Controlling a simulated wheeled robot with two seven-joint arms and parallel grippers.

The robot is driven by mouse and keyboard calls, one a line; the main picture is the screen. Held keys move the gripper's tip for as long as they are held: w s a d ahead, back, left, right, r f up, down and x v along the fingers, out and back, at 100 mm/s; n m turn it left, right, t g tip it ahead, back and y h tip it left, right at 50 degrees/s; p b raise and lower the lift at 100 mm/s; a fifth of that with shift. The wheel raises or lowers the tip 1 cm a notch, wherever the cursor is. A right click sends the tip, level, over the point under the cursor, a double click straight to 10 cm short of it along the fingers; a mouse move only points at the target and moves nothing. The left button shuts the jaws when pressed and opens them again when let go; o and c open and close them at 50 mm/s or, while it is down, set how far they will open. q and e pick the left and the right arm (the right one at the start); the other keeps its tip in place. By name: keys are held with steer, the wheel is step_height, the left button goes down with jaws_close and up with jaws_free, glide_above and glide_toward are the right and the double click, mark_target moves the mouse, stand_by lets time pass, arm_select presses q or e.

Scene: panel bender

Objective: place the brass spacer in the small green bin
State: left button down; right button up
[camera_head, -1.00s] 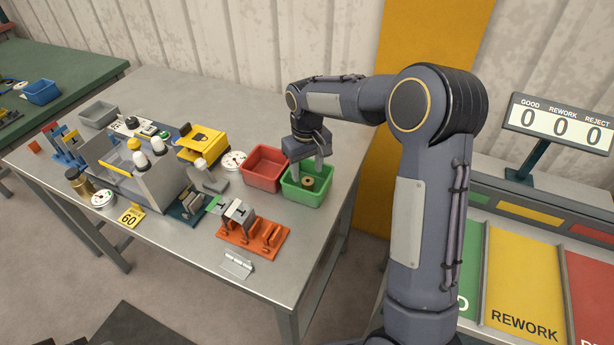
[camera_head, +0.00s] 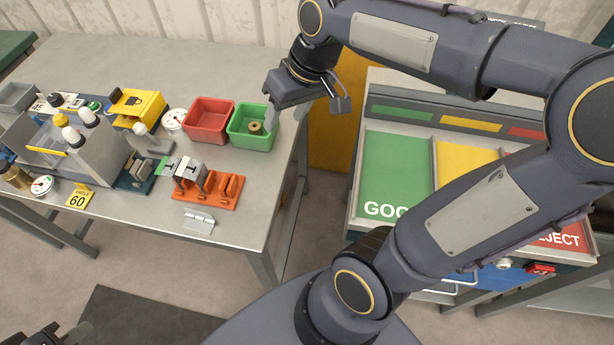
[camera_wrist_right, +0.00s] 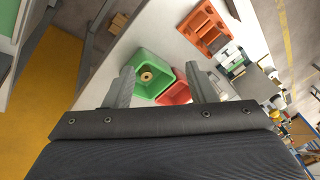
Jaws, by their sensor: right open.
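The brass spacer (camera_head: 255,127) is a round ring with a dark centre hole. It lies inside the small green bin (camera_head: 238,143), and the right wrist view also shows the spacer (camera_wrist_right: 147,76) in the green bin (camera_wrist_right: 151,57). My right gripper (camera_head: 306,112) is open and empty, above and to the right of the bin. One finger overlaps the bin's right rim in the head view; I cannot tell whether it touches. In the right wrist view the fingers (camera_wrist_right: 159,78) are spread wide. My left gripper (camera_head: 55,335) shows only partly, dark, at the bottom left corner.
A red bin (camera_head: 208,122) stands directly left of the green one. An orange fixture (camera_head: 215,193) and a small hinge plate (camera_head: 199,221) lie in front. A bending machine (camera_head: 100,150) fills the table's left. A sorting stand (camera_head: 398,170) is at the right.

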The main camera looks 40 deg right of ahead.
steer(key=s+a+f+m+t+y, duration=0.1)
steer(key=s+a+f, duration=0.3)
steer(key=s, duration=0.8)
steer(key=shift+s+a+f+m+t, duration=0.15)
steer(key=shift+f+m+t, duration=0.2)
steer(key=shift+t, duration=0.45)
